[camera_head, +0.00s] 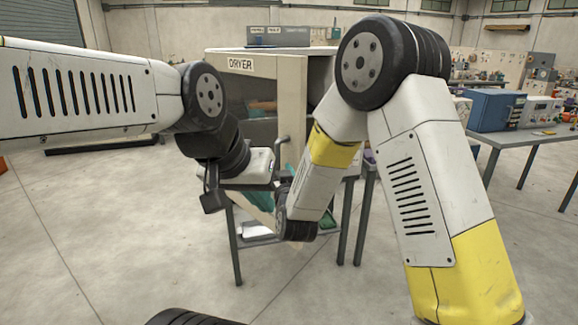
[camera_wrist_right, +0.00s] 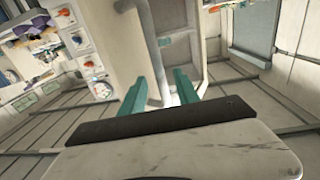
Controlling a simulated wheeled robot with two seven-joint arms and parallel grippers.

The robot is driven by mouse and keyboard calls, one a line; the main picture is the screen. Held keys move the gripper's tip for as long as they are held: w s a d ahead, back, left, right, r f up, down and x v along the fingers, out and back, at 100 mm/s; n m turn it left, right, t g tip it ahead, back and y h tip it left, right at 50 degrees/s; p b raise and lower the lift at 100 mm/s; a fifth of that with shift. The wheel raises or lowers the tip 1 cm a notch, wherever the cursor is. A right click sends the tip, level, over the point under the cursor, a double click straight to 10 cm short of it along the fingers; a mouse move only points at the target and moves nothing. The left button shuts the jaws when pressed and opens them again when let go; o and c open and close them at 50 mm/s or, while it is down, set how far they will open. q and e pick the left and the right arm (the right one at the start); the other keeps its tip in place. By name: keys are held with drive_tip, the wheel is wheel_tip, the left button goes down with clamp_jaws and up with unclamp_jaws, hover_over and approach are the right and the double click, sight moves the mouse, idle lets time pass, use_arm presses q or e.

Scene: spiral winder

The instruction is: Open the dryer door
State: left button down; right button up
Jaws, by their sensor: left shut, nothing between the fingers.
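The dryer (camera_head: 292,95), a beige cabinet labelled DRYER, stands on a table in the middle of the head view. A dark gap shows to the right of its front panel, but I cannot tell how far the door stands open. A grey bar handle (camera_head: 282,150) shows low at its front. My left gripper (camera_head: 262,165) is shut and empty in front of the dryer, left of the handle.
My right arm crosses in front of the dryer's right side. A table with a blue box (camera_head: 495,110) stands at the right. The shelf under the dryer holds a green tray (camera_head: 327,219). The floor (camera_head: 110,230) is clear at the left.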

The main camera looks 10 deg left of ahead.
drive_tip(key=v, duration=0.2)
drive_tip(key=shift+s+d, duration=0.1)
drive_tip(key=shift+s, duration=0.25)
